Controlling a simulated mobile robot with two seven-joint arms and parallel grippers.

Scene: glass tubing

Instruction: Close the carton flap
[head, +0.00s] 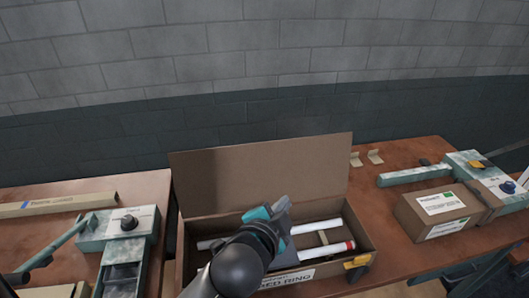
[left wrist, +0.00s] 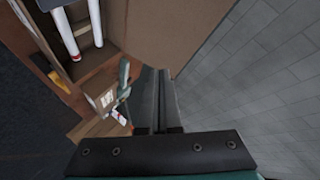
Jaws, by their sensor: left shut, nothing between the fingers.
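The carton (head: 365,262) is a long brown box in the middle of the table. Its flap (head: 262,172) stands up at the back edge, open and leaning slightly back. White glass tubes (head: 318,227) lie inside, one with a red end. My left gripper (head: 282,206) is over the carton, in front of the flap, with its fingers shut and empty. In the left wrist view the shut fingers (left wrist: 158,100) show beside the flap (left wrist: 180,30), and the tubes (left wrist: 66,30) lie at the upper left. I cannot tell whether the fingers touch the flap. My right gripper is not in view.
A closed brown box (head: 436,208) and a pale green device (head: 480,172) stand on the right. Another green device (head: 122,228) and a long wooden piece (head: 60,204) are on the left table. Small beige brackets (head: 375,157) lie behind the carton's right side.

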